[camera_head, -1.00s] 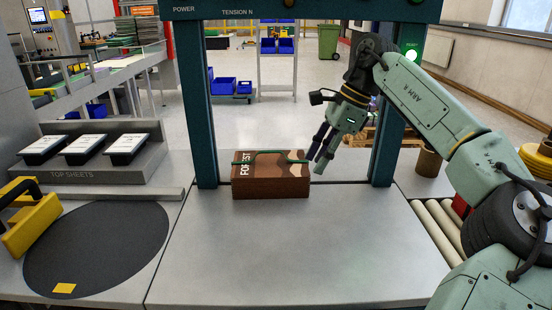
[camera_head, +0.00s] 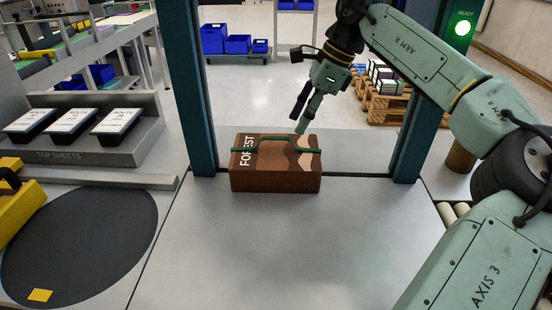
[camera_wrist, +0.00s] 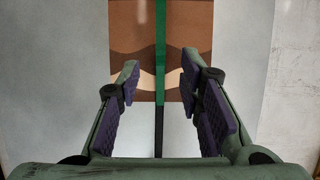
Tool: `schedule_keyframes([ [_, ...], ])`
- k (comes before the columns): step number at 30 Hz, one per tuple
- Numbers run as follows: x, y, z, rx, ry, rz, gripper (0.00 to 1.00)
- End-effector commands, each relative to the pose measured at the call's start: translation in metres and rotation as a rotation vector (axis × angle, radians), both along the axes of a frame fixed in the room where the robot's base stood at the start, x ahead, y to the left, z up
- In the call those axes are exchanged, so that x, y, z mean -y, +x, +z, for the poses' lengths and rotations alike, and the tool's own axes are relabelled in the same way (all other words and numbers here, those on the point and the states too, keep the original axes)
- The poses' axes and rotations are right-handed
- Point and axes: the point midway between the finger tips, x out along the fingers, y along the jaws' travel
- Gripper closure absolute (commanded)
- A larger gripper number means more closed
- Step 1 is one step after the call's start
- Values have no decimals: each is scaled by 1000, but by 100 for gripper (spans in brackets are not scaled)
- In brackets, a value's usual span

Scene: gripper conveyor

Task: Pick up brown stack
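The brown stack (camera_head: 275,180) is a block with "FOREST" lettering, a wavy tan pattern and a green strap (camera_head: 262,143) across its top. It sits on the grey table under the teal frame. My gripper (camera_head: 299,128) is above the stack's right end, pointing down. In the wrist view the stack (camera_wrist: 188,30) lies ahead at the top, with the green strap (camera_wrist: 160,45) running lengthwise between the two fingers. My gripper's purple-padded fingers (camera_wrist: 165,103) are spread wide with nothing between them that they grip. Whether the fingertips touch the stack cannot be told.
Teal posts (camera_head: 191,90) stand left and right of the stack. At left are a rack of top sheets (camera_head: 70,122), a dark round pad (camera_head: 85,240) and a yellow-handled tool (camera_head: 15,205). The table (camera_head: 270,245) in front of the stack is clear.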

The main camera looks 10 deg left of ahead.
Motion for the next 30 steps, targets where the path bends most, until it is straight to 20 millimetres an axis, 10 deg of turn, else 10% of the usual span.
schedule_keyframes([
  [30, -54, -12, -47, -1, 1, -1, 70],
])
